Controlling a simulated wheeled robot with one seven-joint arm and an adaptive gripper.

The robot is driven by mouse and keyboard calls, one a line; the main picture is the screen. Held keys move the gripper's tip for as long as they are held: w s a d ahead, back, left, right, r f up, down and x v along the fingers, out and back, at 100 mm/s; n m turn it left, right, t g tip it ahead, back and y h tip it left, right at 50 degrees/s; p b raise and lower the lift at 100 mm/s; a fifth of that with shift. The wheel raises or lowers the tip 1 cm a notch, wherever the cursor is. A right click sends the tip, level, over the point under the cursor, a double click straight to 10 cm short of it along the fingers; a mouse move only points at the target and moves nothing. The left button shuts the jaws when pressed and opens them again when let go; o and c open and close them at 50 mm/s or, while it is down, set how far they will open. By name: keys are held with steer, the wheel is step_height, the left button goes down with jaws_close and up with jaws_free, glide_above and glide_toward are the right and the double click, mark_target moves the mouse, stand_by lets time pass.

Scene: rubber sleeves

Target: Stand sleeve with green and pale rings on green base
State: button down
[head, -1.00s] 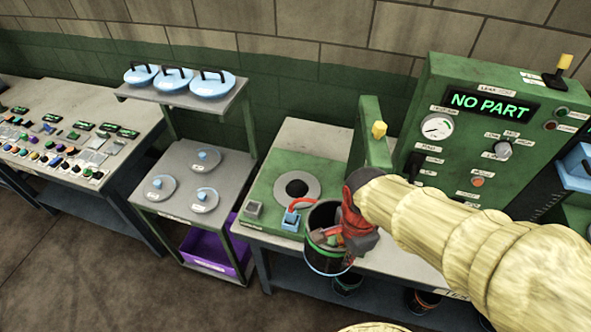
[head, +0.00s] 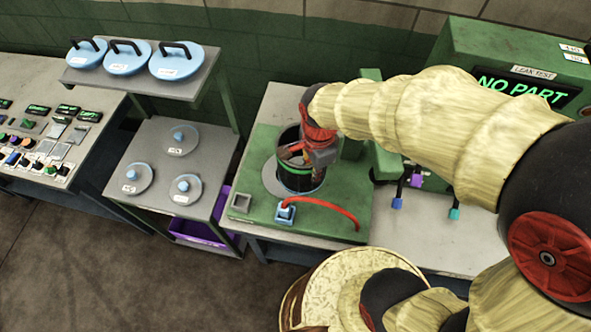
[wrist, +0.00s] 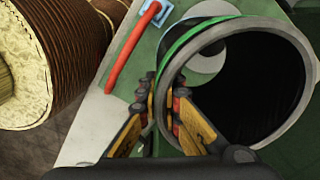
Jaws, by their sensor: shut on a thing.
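The black sleeve (head: 293,178) has a green ring near its top and a pale ring low down. It is over the green base (head: 335,200), partly covering the grey disc (head: 269,178) on it. I cannot tell whether its bottom touches the disc. My gripper (head: 303,153) is shut on the sleeve's wall at the right of its rim. In the wrist view the fingers (wrist: 165,100) pinch the wall of the sleeve (wrist: 250,22), one inside and one outside. Part of the disc (wrist: 208,57) shows through the bore.
A red hose (head: 330,207) with a blue fitting (head: 286,213) lies on the front of the base. A leak-test panel (head: 520,90) reading NO PART stands at right. A shelf stand with blue lidded discs (head: 125,53) is at left.

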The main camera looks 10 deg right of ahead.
steer(key=w+a+f, duration=0.3)
steer(key=w+f, duration=0.3)
steer(key=f, duration=0.3)
steer(key=shift+a+f, duration=0.4)
steer(key=shift+w, duration=0.1)
steer(key=shift+f, duration=0.15)
steer(key=c, duration=2)
jaws_free()
